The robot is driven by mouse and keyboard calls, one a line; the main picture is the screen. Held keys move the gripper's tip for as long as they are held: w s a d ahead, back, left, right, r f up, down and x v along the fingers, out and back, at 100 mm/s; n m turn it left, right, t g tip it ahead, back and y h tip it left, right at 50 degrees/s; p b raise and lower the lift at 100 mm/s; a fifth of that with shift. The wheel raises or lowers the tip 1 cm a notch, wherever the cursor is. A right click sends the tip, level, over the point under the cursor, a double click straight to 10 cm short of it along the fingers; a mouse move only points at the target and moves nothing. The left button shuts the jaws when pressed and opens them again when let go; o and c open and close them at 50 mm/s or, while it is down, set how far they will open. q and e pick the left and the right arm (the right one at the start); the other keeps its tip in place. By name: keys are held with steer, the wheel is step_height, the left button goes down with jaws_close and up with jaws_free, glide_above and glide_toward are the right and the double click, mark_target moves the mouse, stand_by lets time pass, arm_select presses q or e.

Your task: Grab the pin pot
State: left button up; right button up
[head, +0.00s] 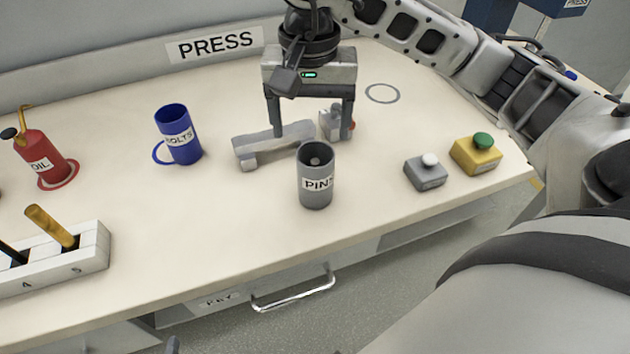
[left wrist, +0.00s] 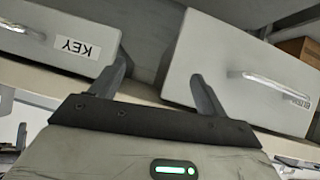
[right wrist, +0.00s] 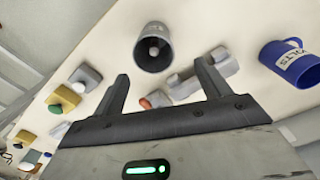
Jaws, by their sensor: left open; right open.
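The pin pot (head: 316,184) is a grey cup labelled PIN, upright near the front middle of the bench. In the right wrist view the pin pot (right wrist: 154,52) shows beyond my fingertips, its open top towards the camera. My right gripper (head: 310,112) is open and empty, above the bench behind the pot, with its two fingers apart. My left gripper (left wrist: 160,75) is open and empty, facing drawer fronts below the bench; only a small tip at the bottom of the head view may belong to it.
A grey block piece (head: 275,144) lies beside the pot, partly behind it. The blue BOLTS cup (head: 180,138) stands left, the red OIL can (head: 44,158) farther left. A grey button box (head: 425,173) and a yellow one (head: 476,156) stand right. Bench room before the pot is clear.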

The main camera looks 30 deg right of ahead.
mark_target(316, 161)
steer(key=f, duration=0.3)
steer(key=s+f+p, duration=0.1)
steer(key=f, duration=0.2)
steer(key=shift+s+f, duration=0.2)
steer(key=shift+f, duration=0.75)
steer(key=c, duration=1.1)
